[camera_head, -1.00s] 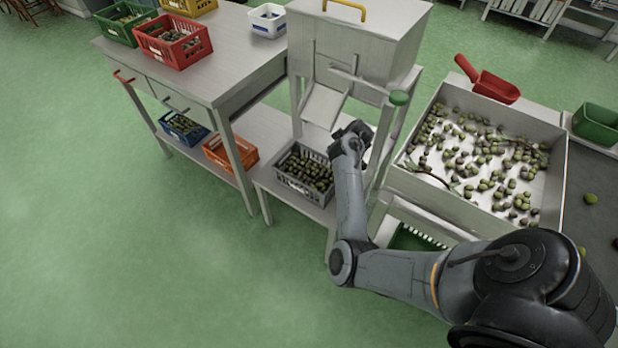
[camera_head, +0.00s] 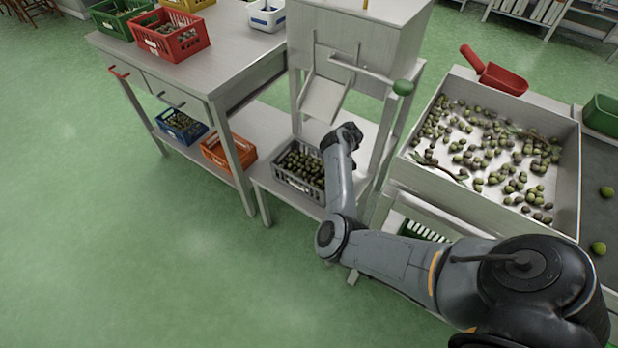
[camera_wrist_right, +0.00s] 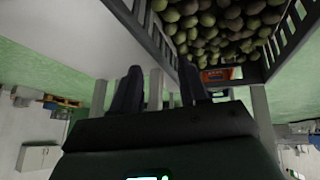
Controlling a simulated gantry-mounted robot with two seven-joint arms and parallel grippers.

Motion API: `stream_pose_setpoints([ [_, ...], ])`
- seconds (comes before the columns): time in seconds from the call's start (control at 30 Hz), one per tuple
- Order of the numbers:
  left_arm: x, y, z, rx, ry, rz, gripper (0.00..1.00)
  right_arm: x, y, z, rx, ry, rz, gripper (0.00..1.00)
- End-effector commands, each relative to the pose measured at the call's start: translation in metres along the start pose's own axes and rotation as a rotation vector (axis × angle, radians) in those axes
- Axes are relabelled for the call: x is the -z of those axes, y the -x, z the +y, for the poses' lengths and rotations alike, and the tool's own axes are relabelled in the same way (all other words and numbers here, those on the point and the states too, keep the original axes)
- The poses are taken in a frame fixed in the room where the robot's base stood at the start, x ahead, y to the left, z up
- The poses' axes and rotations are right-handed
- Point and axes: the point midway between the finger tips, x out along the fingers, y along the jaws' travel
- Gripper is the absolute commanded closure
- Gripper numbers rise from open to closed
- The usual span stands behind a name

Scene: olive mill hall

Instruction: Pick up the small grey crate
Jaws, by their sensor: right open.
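The small grey crate (camera_head: 298,180) is full of olives and stands on the low metal shelf below the hopper chute. It also fills the top of the right wrist view (camera_wrist_right: 292,36), with slatted walls around the olives. My right gripper (camera_wrist_right: 158,84) is open, its two dark fingers pointing toward the near crate wall and apart from each other. In the head view the right wrist is beside the crate's right side and hides that edge and the fingers. I cannot tell whether the fingers touch the crate. My left gripper is not in view.
The metal hopper (camera_head: 350,40) with its chute stands above the crate. A blue crate (camera_head: 181,126) and an orange crate (camera_head: 229,152) sit on the shelf to the left. A metal olive tray (camera_head: 566,180) is to the right. The green floor in front is clear.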

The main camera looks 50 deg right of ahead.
Motion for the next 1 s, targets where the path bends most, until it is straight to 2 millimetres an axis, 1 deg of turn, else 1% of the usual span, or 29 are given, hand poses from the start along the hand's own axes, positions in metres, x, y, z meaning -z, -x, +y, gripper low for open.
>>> stream_pose_setpoints([
  [0.03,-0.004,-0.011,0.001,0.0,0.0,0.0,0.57,-0.003,-0.011,-0.001,0.002,-0.001,0.002,0.56],
  [0.2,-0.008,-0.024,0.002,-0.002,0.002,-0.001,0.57,-0.003,-0.028,0.0,0.001,-0.001,0.001,0.56],
  [0.33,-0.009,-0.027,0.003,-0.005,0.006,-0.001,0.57,-0.002,-0.033,0.001,0.0,-0.001,0.0,0.56],
  [0.57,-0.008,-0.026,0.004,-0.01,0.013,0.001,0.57,-0.002,-0.033,0.001,0.0,-0.001,0.0,0.56],
  [0.6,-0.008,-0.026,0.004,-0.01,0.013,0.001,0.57,-0.002,-0.033,0.001,0.0,-0.001,0.0,0.58],
  [0.87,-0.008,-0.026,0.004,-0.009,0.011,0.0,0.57,-0.002,-0.033,0.001,0.0,-0.001,0.0,0.98],
  [0.9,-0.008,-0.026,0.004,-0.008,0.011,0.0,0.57,-0.002,-0.033,0.001,0.001,-0.001,0.0,1.0],
  [1.0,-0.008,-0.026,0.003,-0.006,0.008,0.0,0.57,-0.002,-0.033,0.0,0.001,-0.001,-0.001,1.0],
])
